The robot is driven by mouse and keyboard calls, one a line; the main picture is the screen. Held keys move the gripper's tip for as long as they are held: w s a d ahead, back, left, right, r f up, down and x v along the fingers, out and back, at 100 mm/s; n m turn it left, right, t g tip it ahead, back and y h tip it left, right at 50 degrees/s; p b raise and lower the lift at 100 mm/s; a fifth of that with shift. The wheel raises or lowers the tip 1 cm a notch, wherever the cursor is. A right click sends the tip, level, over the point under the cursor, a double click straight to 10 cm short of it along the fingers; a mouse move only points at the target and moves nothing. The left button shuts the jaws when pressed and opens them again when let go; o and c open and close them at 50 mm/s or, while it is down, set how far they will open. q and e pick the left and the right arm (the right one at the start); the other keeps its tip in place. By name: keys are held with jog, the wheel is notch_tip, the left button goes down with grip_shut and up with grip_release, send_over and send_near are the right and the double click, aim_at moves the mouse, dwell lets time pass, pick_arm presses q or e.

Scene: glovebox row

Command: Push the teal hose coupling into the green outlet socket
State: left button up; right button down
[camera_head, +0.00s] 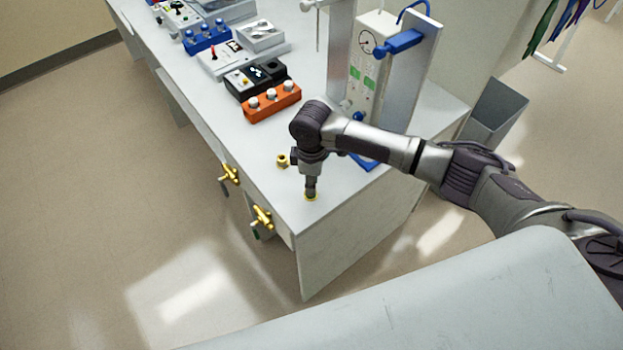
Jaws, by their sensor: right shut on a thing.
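My right gripper (311,190) points straight down at the near right corner of the white bench. It is shut on a small brass-yellow piece (311,197) at or just above the bench top; the fingers hide most of it. I cannot make out any teal on it. Two yellow valves (263,216) (229,174) are on the bench's left side. A small green end (255,233) shows below the nearer valve; I cannot tell whether it is the green socket. My left gripper is not in view.
A brass fitting (282,160) stands on the bench (340,215) just left of my gripper. Behind it are an orange box with white knobs (271,103) and a gauge panel (367,70) between upright plates. A grey bin (493,115) stands right of the bench.

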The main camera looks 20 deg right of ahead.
jog(key=shift+f, duration=0.3)
jog(key=c, duration=0.9)
grip_release()
jog(key=shift+o, duration=0.2)
jog(key=shift+r, duration=0.1)
notch_tip(320, 180, up, 12)
jog(key=shift+f, duration=0.15)
